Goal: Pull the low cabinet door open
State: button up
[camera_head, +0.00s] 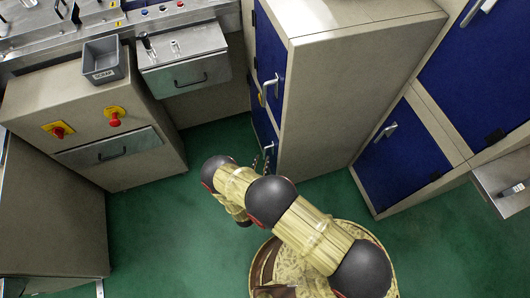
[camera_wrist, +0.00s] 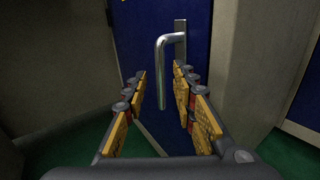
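The low cabinet door (camera_head: 262,127) is blue and sits under an upper blue door on the narrow side of the tall beige cabinet (camera_head: 330,95). It looks shut. In the wrist view the blue door (camera_wrist: 140,32) carries a silver lever handle (camera_wrist: 161,75), bent so that its grip hangs down. My gripper (camera_wrist: 161,74) is open, with its yellow-padded fingers to the left and right of the lever in the picture. I cannot tell whether the fingers touch it. In the head view my gripper (camera_head: 263,161) is small beside the door, and the arm hides part of this area.
The upper blue door (camera_head: 269,50) is directly above. A second cabinet with a blue door (camera_head: 392,155) stands to the right. A machine cabinet with a red knob (camera_head: 114,120) and a grey bin (camera_head: 102,60) stands left. Green floor (camera_head: 150,225) is clear between them.

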aim_at(264, 154)
jog(key=shift+b+x, duration=0.6)
jog(key=shift+x, duration=2.05)
jog(key=c, duration=0.3)
jog(key=c, duration=0.4)
grip_shut()
